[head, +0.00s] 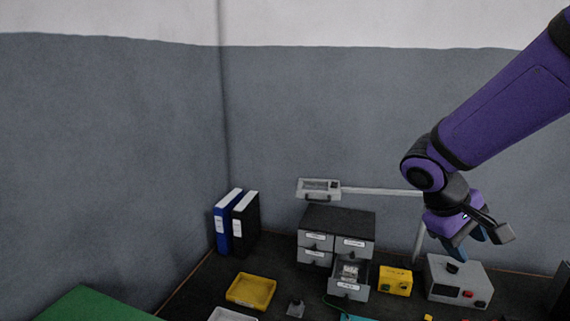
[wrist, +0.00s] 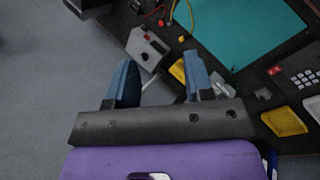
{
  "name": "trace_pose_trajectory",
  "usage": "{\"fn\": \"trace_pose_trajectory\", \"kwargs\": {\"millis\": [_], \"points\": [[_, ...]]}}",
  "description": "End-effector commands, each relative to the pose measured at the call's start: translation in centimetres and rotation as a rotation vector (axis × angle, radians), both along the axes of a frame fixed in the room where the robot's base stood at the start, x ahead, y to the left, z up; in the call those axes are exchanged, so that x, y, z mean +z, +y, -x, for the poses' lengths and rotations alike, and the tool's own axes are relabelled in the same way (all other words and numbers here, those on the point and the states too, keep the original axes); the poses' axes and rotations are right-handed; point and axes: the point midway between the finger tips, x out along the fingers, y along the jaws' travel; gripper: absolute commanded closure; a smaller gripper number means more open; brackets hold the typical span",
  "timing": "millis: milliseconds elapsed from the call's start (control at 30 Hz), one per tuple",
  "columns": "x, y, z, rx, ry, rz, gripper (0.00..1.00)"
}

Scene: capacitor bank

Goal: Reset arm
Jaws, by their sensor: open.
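My purple arm reaches in from the upper right of the head view. My gripper (head: 466,247) hangs over the back right of the dark bench, above and in front of a grey box. In the wrist view my gripper (wrist: 160,83) shows two blue fingers spread well apart with nothing between them. The grey box (head: 457,284) has a dark knob and a red button, and it also shows beyond the fingers in the wrist view (wrist: 147,48).
A small drawer cabinet (head: 336,222) has its lower right drawer (head: 349,287) pulled out. A yellow box (head: 395,281) stands beside it. A yellow tray (head: 251,290) and binders (head: 244,222) are left. A lamp (head: 318,188) overhangs the cabinet. A teal mat (wrist: 235,28) shows in the wrist view.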

Motion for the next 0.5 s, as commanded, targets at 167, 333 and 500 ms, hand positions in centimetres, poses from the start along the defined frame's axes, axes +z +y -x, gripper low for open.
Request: {"fn": "trace_pose_trajectory", "kwargs": {"millis": [167, 333, 500], "points": [[2.9, -0.2, 2.9, -0.075, -0.106, -0.157, 0.52], [5.3, 0.1, 5.7, -0.127, -0.213, -0.297, 0.52], [7.5, 0.6, 8.3, -0.165, -0.335, -0.427, 0.52]]}}
